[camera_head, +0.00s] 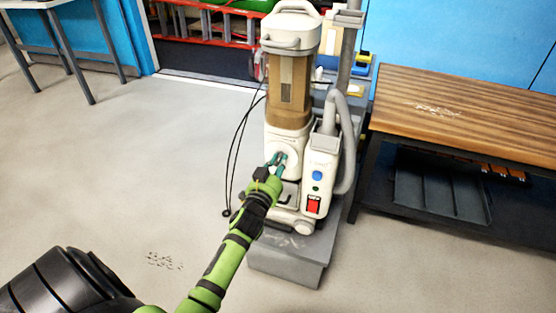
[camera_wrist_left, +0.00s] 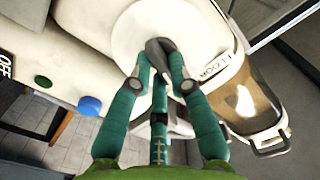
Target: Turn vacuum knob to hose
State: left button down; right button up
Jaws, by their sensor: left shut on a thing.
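The white upright vacuum (camera_head: 291,132) with a brown, see-through canister stands on a grey platform. Its round white dial plate is low on the front. In the left wrist view the dark grey knob (camera_wrist_left: 158,45) sits at the middle of this plate, with a label that looks like "FLOOR" (camera_wrist_left: 214,68) beside it. My left gripper (camera_head: 278,158) reaches the dial from the front. Its teal fingers (camera_wrist_left: 160,58) are shut on the knob, one on each side, and cover part of it. The knob's exact pointing direction is hard to tell. My right gripper is not in view.
A blue button (camera_head: 317,176), a green button and a red switch (camera_head: 313,205) are right of the dial. A grey hose (camera_head: 347,140) curves along the right side. Black cords hang at left. A wooden-topped table (camera_head: 470,120) stands right.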

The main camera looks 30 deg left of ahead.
pick_arm(q)
jog(key=m, duration=0.4)
jog(key=shift+f+m+p, duration=0.15)
jog(key=shift+m+p, duration=0.15)
jog(key=shift+m, duration=0.1)
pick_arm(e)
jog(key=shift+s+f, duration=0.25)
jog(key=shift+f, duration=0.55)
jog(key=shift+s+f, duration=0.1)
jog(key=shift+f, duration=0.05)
pick_arm(q)
jog(key=c, duration=1.1)
grip_release()
jog(key=shift+c, duration=0.2)
jog(key=v, duration=1.2)
